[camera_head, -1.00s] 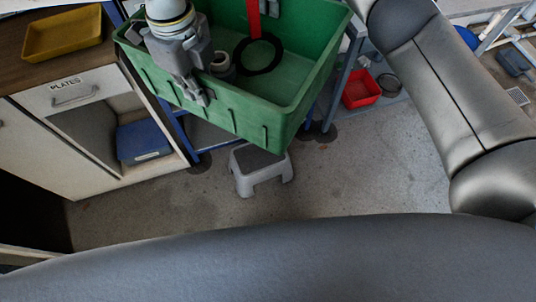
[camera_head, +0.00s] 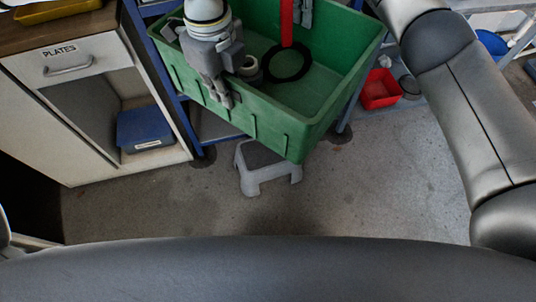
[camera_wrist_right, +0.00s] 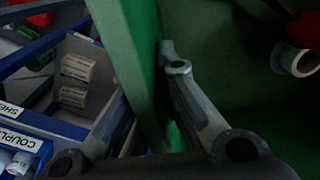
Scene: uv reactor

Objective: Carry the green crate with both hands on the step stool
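The green crate (camera_head: 255,119) hangs tilted in the head view, in front of blue shelving. A red bar (camera_head: 286,24), a black ring (camera_head: 289,62) and a white ring-shaped part (camera_head: 250,66) show in it. My left gripper (camera_head: 221,98) straddles its near-left wall and looks shut on it. My right gripper (camera_head: 303,14) is at the far wall, partly cut off by the top edge. In the right wrist view, the right gripper's fingers (camera_wrist_right: 145,85) lie on both sides of the green wall (camera_wrist_right: 128,55). The grey step stool (camera_head: 264,173) stands on the floor, lower than the crate and partly hidden by it.
A white cabinet with a PLATES drawer (camera_head: 68,57) and a blue bin (camera_head: 145,129) stands at the left. A red bin (camera_head: 380,89) is at the right behind the crate. The floor (camera_head: 350,195) around the stool's near side is clear.

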